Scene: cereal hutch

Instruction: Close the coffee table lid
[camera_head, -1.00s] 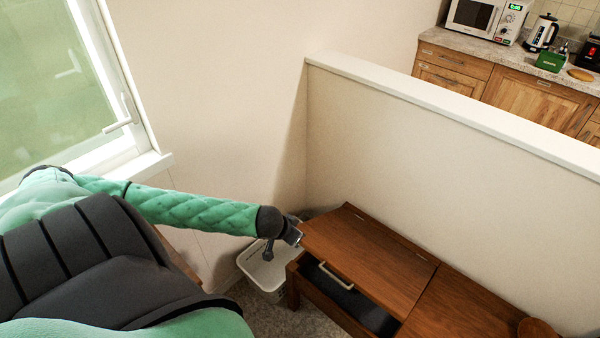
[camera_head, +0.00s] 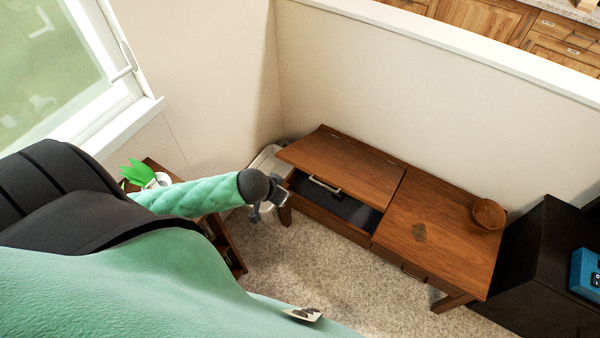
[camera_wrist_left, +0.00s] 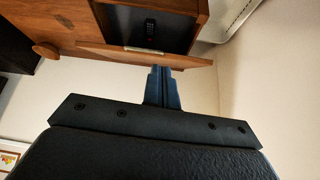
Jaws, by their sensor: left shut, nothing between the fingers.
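The wooden coffee table (camera_head: 438,222) stands against the low wall. Its left lid (camera_head: 345,160) is partly raised, with a metal handle (camera_head: 325,186) on its front edge and a dark compartment (camera_head: 345,208) showing beneath. In the left wrist view the lid (camera_wrist_left: 140,55) and the compartment (camera_wrist_left: 145,22) also show, with a dark remote (camera_wrist_left: 150,35) inside. My left gripper (camera_head: 262,210) is beside the table's left end, apart from the lid in the head view. In the wrist view its fingers (camera_wrist_left: 161,72) are together and empty, near the lid's edge. My right gripper is not in view.
A wooden bowl (camera_head: 488,213) sits on the table's right part. A white bin (camera_head: 268,163) stands behind the left end. A small side table with a plant (camera_head: 140,174) is at left, and a black cabinet (camera_head: 535,270) at right. Carpet (camera_head: 310,262) in front is clear.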

